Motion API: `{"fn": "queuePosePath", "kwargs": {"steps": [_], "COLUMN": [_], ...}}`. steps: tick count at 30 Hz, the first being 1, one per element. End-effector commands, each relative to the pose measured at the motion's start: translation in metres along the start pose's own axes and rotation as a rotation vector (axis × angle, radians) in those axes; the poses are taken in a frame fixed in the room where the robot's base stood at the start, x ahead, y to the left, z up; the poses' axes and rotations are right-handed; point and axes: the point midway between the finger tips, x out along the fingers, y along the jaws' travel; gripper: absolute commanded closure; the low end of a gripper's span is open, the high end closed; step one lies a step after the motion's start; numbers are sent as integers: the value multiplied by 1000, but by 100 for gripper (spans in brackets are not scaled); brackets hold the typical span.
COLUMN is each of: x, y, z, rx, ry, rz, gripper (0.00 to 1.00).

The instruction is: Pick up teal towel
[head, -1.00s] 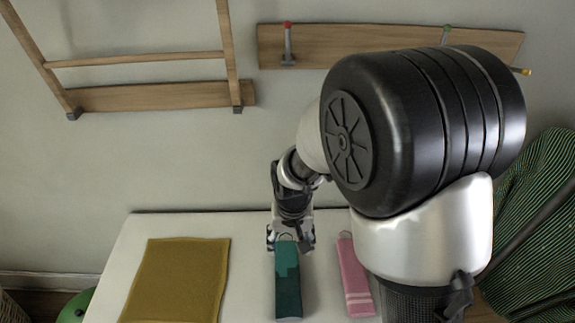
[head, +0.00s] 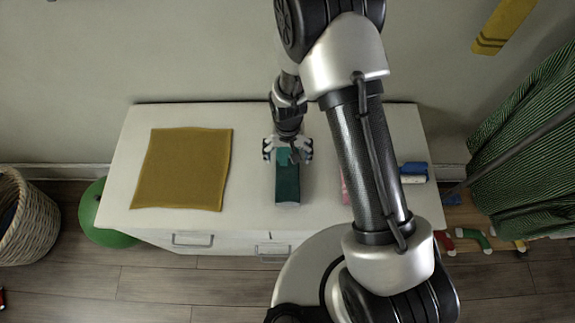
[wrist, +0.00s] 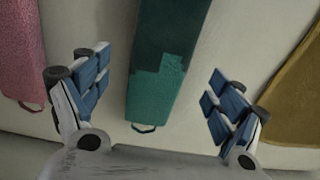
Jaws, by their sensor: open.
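The teal towel (head: 287,182) is a narrow folded strip, dark teal with a lighter teal end, lying on the white cabinet top. In the wrist view the towel (wrist: 165,75) runs between the spread fingers, with its lighter end and a small dark loop toward my gripper. My gripper (head: 288,150) is over the lighter, wall-side end of the towel in the head view. In the wrist view my gripper (wrist: 157,105) is open, one finger on each side of the towel, with nothing between the pads touching it. The exact height above the towel is hard to tell.
A mustard cloth (head: 182,168) lies left on the white cabinet (head: 250,120). A pink towel (wrist: 22,50) lies on the other side, mostly hidden by my arm in the head view. A blue item (head: 414,172) is at the right edge. A basket (head: 28,220) and green ball (head: 105,215) stand left.

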Motion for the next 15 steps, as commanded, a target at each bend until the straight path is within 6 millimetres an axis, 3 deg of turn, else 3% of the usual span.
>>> {"fn": "queuePosePath", "kwargs": {"steps": [15], "x": [55], "y": [-1], "z": [-3], "rx": [0], "ry": [1], "rz": [0], "gripper": [12]}}
